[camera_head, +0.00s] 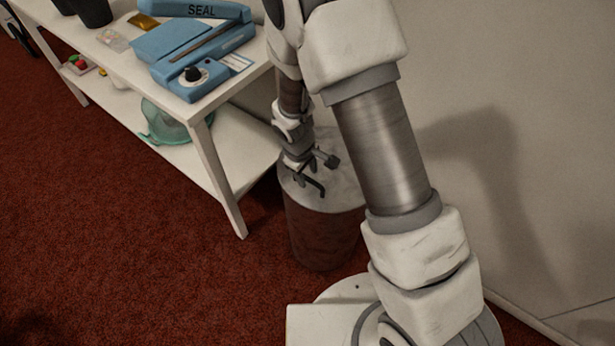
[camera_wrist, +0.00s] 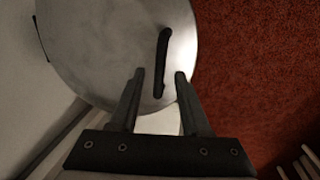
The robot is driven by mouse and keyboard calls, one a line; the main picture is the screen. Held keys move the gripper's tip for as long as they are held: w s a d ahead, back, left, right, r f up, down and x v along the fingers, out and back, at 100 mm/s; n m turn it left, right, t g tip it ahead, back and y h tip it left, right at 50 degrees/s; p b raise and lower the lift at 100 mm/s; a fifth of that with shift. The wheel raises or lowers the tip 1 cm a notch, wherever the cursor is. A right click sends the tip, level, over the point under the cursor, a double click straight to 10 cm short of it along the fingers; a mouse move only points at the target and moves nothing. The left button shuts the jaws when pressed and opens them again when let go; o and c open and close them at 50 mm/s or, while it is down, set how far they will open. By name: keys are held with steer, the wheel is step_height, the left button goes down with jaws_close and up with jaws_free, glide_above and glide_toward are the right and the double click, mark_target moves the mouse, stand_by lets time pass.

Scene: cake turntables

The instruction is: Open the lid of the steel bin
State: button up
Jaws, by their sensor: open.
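The steel bin (camera_head: 322,232) stands on the floor below my arm, between the white shelf unit and the wall. Its round lid (camera_head: 345,187) is shut and also fills the upper left of the wrist view (camera_wrist: 95,50). The lid has a dark bar handle (camera_wrist: 164,50). My gripper (camera_wrist: 160,74) is open over the lid, and the near end of the handle shows between its two fingertips. I cannot tell whether the fingers touch the handle. In the head view my gripper (camera_head: 314,168) is just above the lid, partly hard to tell from the handle.
A white shelf unit (camera_head: 205,160) stands left of the bin. It holds a blue sealer (camera_head: 185,60), dark cups (camera_head: 92,12) and a teal bowl (camera_head: 165,125). The wall (camera_head: 530,120) is close on the right. Red carpet (camera_head: 120,250) is clear at front left.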

steer(key=shift+w+d+f, duration=0.1)
steer(key=shift+f, duration=0.4)
jaws_close()
stand_by(1.2)
